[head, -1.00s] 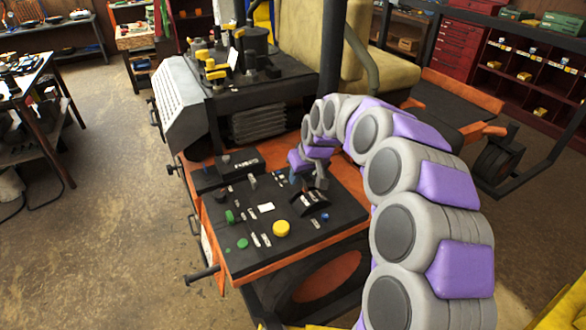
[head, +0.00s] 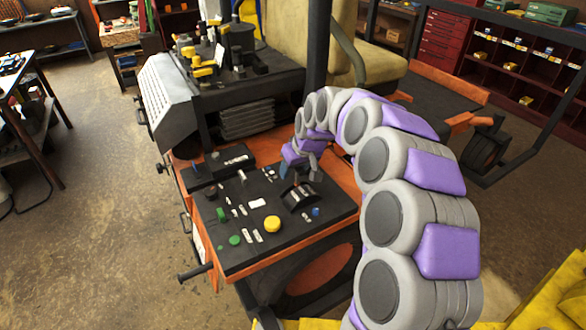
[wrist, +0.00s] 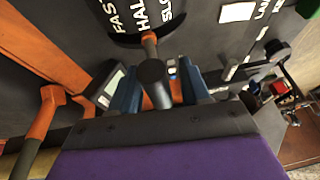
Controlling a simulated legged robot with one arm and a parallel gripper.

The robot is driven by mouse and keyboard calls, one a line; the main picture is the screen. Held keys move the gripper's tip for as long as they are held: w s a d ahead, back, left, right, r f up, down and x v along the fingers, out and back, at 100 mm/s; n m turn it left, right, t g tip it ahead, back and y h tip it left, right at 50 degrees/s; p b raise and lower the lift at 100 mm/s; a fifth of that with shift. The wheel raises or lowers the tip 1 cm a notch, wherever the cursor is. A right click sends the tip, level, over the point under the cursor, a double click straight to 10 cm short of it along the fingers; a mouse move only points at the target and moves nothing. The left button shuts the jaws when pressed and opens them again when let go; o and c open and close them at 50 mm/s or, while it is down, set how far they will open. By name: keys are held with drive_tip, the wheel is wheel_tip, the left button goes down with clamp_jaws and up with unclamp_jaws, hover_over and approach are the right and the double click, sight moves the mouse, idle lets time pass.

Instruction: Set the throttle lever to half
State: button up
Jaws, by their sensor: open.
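The throttle lever (wrist: 152,76) has a dark round grip on a brown shaft in the wrist view. Its shaft meets the black curved scale (wrist: 122,20), printed FAST, HALF and SLOW, near HALF and towards the SLOW side; its exact setting is hard to tell. The scale also shows on the control panel in the head view (head: 299,196). My gripper (wrist: 159,88) is open, with one blue finger on each side of the lever grip. Contact cannot be told. In the head view my gripper (head: 300,170) is just above the scale and partly hides the lever.
The black panel also holds a yellow knob (head: 272,224), green buttons (head: 234,240), a blue button (head: 315,212) and small switches. An orange bar with a knob (wrist: 50,105) is left of my gripper in the wrist view. The seat (head: 300,38) stands behind.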

drive_tip(key=p+v, duration=0.2)
drive_tip(key=v, duration=1.5)
drive_tip(key=shift+d, duration=0.1)
drive_tip(key=s+d+f+m+g+h+b, duration=0.1)
drive_tip(key=s+d+f+m, duration=0.1)
drive_tip(key=s, duration=1.2)
drive_tip(key=s+d+f+m+g+h+b, duration=0.1)
drive_tip(key=s+d+f, duration=0.3)
drive_tip(key=s, duration=1)
drive_tip(key=s+d+f+m+g+h+b, duration=0.1)
drive_tip(key=s+d+f+m+g, duration=0.1)
drive_tip(key=s+f, duration=0.6)
drive_tip(key=s+d+g, duration=0.1)
drive_tip(key=s, duration=0.5)
drive_tip(key=shift+d+f+m, duration=0.2)
drive_tip(key=shift+d+m, duration=0.05)
drive_tip(key=shift+m, duration=0.15)
